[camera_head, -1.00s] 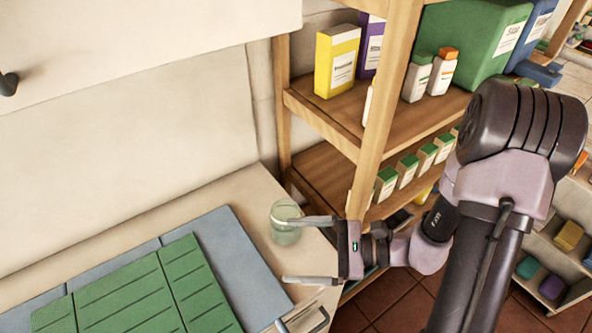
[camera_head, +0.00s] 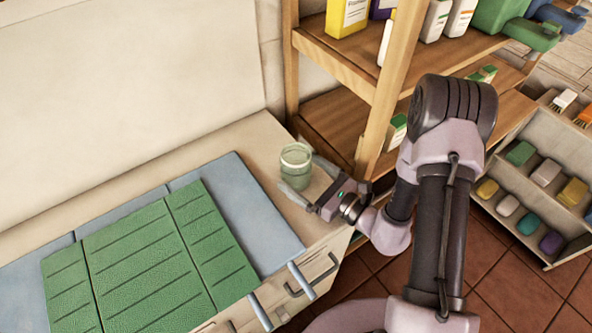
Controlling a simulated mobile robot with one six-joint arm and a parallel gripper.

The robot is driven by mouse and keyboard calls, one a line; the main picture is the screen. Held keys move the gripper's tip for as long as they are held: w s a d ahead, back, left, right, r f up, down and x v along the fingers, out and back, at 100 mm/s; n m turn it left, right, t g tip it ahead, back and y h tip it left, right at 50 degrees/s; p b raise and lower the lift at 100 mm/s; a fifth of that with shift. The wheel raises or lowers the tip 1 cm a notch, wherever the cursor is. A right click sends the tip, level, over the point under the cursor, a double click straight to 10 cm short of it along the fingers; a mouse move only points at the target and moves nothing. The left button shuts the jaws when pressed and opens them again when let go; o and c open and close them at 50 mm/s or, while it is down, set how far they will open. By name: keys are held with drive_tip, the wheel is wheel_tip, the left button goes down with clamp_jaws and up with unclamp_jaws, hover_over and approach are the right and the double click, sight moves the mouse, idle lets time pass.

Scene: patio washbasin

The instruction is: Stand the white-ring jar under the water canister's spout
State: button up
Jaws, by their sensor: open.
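A translucent pale green glass jar (camera_head: 296,168) stands upright on the beige counter near its right end, with a lighter ring around its top. My gripper (camera_head: 300,182) is open and points left at the jar, with one finger behind and one in front of it. The jar appears to be between the fingers; I cannot tell whether they touch it.
A green ribbed mat (camera_head: 145,262) lies on a blue-grey board (camera_head: 240,215) left of the jar. A wooden shelf (camera_head: 345,70) with boxes and bottles stands close behind my arm. A low shelf (camera_head: 545,170) with colored items is at the right. Handles (camera_head: 312,278) stick out from the counter's front.

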drive_tip(key=b+x, duration=0.1)
drive_tip(key=x, duration=0.4)
drive_tip(key=shift+w+r, duration=0.1)
drive_tip(key=shift+r, duration=0.1)
drive_tip(key=c, duration=1.6)
